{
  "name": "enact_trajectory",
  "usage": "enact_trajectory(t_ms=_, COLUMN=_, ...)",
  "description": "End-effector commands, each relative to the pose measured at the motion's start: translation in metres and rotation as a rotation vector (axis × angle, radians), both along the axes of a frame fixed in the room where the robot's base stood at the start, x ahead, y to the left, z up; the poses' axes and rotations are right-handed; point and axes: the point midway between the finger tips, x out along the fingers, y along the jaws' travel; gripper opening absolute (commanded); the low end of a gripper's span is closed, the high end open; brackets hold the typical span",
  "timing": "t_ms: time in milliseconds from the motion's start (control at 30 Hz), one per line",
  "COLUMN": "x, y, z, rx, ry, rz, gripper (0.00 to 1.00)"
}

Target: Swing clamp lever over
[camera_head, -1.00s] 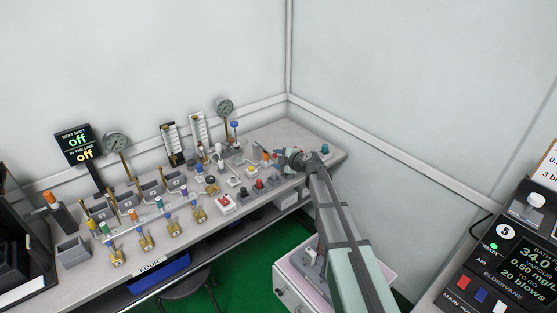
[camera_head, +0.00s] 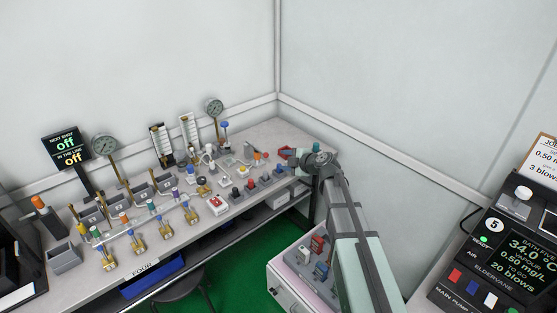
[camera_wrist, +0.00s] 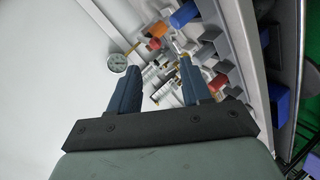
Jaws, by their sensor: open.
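My gripper (camera_wrist: 155,82) is open, with two dark blue fingers spread apart and nothing seen between their tips. In the head view my gripper (camera_head: 301,155) is over the far right end of the long grey bench (camera_head: 245,207). In the wrist view a blue knob (camera_wrist: 184,14) and a red block (camera_wrist: 217,83) lie beyond and to the right of the fingers, apart from them. I cannot pick out the clamp lever for certain among the small fittings; my gripper and arm hide part of the bench's right end.
A white cabinet (camera_head: 290,289) stands below my arm. A control panel (camera_head: 500,245) is at the right. White walls close off the back and right.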

Motion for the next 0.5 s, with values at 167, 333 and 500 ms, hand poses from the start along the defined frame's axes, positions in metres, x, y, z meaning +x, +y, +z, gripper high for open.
enact_trajectory(t_ms=167, x=-0.014, y=-0.013, z=0.008, rx=0.0, ry=0.0, rz=0.0, gripper=0.48)
enact_trajectory(t_ms=333, x=-0.017, y=-0.018, z=0.011, rx=-0.001, ry=0.001, rz=0.0, gripper=0.48)
enact_trajectory(t_ms=500, x=-0.017, y=-0.018, z=0.012, rx=-0.001, ry=0.001, rz=0.0, gripper=0.48)
